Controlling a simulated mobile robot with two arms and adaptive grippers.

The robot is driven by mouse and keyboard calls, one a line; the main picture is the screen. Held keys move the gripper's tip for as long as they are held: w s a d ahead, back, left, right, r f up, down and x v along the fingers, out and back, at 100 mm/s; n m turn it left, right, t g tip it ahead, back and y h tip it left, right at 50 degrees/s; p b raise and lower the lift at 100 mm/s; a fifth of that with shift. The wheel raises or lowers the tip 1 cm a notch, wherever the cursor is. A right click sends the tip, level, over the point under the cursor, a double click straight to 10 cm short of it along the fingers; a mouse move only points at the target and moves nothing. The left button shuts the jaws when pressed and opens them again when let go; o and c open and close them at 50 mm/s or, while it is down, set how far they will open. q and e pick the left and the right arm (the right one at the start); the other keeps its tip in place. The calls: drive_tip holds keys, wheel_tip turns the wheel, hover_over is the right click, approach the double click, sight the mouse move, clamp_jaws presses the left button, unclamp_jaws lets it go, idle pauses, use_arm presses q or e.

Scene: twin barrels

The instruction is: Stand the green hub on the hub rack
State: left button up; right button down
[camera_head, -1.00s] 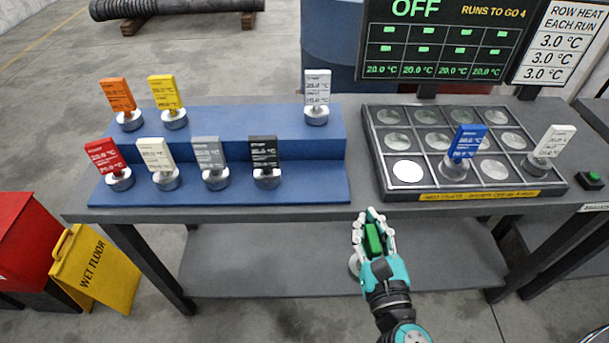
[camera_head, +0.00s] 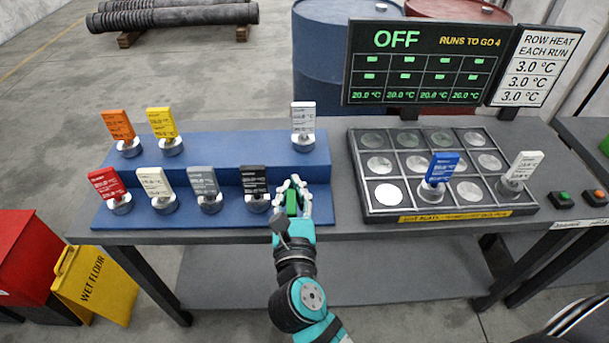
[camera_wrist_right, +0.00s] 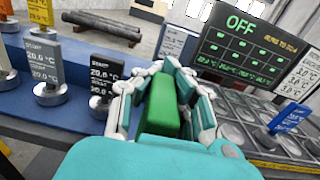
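My right gripper (camera_head: 292,190) is shut on the green hub (camera_head: 292,204), whose green block also shows between the fingers in the right wrist view (camera_wrist_right: 160,106). The hub's base is hidden. The gripper is at the right end of the blue two-step hub rack (camera_head: 245,143), just right of the black hub (camera_head: 254,182). From the head view I cannot tell whether the green hub touches the rack. The lower step also holds red (camera_head: 109,186), cream (camera_head: 156,183) and grey (camera_head: 204,183) hubs. My left gripper is not in view.
The upper step holds orange (camera_head: 118,127), yellow (camera_head: 162,124) and white (camera_head: 303,120) hubs, with a wide gap between yellow and white. The hot plate tray (camera_head: 385,213) stands right of the rack with blue (camera_head: 441,169) and white (camera_head: 522,167) hubs. A display (camera_head: 425,62) stands behind it.

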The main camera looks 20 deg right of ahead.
drive_tip(key=w+d+f, duration=0.1)
drive_tip(key=w+d, duration=0.1)
drive_tip(key=w, duration=0.2)
drive_tip(key=w+d+f+p, duration=0.1)
drive_tip(key=w+d+f, duration=0.1)
drive_tip(key=w, duration=0.2)
drive_tip(key=w+d+f+p, duration=0.1)
drive_tip(key=w+d, duration=0.2)
drive_tip(key=w, duration=0.1)
drive_tip(key=shift+w+f, duration=0.35)
drive_tip(key=shift+a+f, duration=0.1)
drive_tip(key=c, duration=2)
unclamp_jaws()
drive_tip(key=shift+s+f, duration=0.1)
drive_tip(key=shift+f, duration=0.05)
drive_tip(key=o, duration=0.5)
